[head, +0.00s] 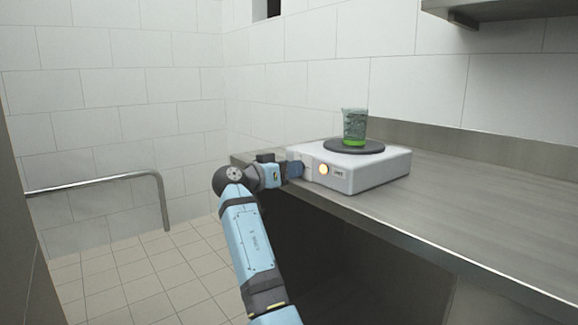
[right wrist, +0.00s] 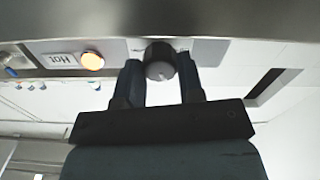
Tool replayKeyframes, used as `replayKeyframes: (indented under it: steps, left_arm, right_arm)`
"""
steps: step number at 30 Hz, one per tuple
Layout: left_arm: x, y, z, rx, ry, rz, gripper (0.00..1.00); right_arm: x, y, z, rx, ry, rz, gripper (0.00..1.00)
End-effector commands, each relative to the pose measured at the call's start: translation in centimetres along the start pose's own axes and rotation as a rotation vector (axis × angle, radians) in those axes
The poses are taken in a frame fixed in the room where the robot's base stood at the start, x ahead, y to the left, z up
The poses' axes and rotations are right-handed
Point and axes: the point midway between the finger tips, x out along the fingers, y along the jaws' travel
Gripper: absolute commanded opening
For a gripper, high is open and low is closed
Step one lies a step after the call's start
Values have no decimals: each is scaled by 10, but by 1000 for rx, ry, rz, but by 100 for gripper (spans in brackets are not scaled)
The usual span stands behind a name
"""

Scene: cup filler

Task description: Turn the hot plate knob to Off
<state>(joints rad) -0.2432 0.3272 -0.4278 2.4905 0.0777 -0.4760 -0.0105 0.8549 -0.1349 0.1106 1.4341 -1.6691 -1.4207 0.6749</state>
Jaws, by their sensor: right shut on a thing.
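The white hot plate (head: 365,175) stands on the metal counter, with a glass beaker (head: 354,125) holding green liquid on its dark round top (head: 354,147). An orange light (head: 323,170) glows on its front, beside a small label (head: 339,173). In the right wrist view the light (right wrist: 92,60) and a "Hot" label (right wrist: 61,60) show left of the dark round knob (right wrist: 160,62). My right gripper (head: 296,170) is at the left end of the hot plate's front. In the right wrist view its two fingers (right wrist: 160,80) are shut on the knob, one on each side. My left gripper is not in view.
The grey counter (head: 470,215) is bare to the right of the hot plate. A tiled wall stands behind, with a shelf (head: 500,10) at the upper right. A metal rail (head: 110,180) is at the left, above open tiled floor.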

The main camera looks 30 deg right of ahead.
Motion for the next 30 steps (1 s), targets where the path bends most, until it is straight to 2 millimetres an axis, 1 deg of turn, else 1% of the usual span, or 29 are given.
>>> replayKeyframes:
  steps: [1, 2, 4, 5, 11, 12, 15, 18, 25, 26, 27, 30]
  left_arm:
    - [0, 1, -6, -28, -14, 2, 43]
    - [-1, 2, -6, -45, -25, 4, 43]
    - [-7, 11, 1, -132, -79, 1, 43]
    - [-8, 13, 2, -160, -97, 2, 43]
    - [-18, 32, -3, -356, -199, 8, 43]
    - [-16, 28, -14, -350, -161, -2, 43]
    - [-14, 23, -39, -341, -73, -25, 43]
    - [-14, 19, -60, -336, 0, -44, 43]
    - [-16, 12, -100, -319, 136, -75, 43]
    - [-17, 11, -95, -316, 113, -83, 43]
    - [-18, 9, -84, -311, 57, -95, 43]
    - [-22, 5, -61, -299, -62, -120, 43]
  right_arm:
    - [0, 1, -5, -24, 0, 0, 12]
    - [0, 1, -5, -43, 0, 0, 12]
    - [0, 1, -6, -90, 1, 1, 12]
    - [0, 1, -7, -112, 1, 0, 12]
    - [0, 1, -8, -291, -1, -1, 12]
    - [0, 1, -8, -329, -1, -1, 12]
    - [0, 1, -7, -420, -1, 0, 12]
    - [0, 1, -7, -500, -1, 0, 12]
    - [0, 1, -5, -660, -1, 1, 12]
    - [0, 1, -5, -680, -1, 1, 12]
    - [0, 1, -5, -708, -1, 1, 12]
    - [0, 1, -5, -777, 0, 0, 12]
